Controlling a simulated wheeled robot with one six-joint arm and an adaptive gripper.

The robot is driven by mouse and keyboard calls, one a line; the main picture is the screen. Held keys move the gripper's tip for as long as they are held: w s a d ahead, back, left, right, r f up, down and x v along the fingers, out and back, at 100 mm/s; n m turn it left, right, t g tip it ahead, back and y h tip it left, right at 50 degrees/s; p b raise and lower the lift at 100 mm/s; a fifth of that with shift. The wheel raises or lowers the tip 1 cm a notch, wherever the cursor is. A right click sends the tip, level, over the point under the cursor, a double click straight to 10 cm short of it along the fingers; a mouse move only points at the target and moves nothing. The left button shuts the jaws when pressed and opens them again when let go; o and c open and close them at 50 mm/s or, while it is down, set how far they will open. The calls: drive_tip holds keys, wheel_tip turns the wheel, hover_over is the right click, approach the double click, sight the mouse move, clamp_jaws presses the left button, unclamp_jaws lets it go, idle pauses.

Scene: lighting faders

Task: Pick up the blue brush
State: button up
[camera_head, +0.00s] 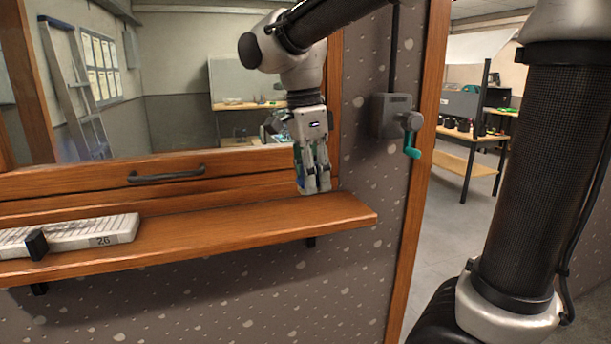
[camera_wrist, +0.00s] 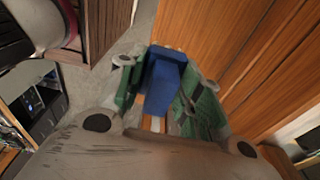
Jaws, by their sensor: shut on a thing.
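The blue brush (camera_wrist: 163,82) shows in the wrist view between the two green-padded fingers of my gripper (camera_wrist: 160,95). The fingers are shut on it, one on each side. In the head view my gripper (camera_head: 314,183) points down over the right end of the wooden shelf (camera_head: 230,233). There the brush is hidden by the fingers. I cannot tell whether it touches the shelf.
A pale fader panel (camera_head: 80,231) with a black knob (camera_head: 36,244) and the number 26 lies on the shelf's left part. A wooden window sash with a dark handle (camera_head: 166,173) stands behind. A grey box with a teal crank (camera_head: 412,145) is on the wall at right.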

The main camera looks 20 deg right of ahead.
drive_tip(key=s, duration=1.4)
drive_tip(key=shift+s, duration=0.35)
drive_tip(key=o, duration=0.5)
drive_tip(key=c, duration=0.4)
drive_tip(key=shift+o, duration=0.2)
drive_tip(key=shift+w, duration=0.1)
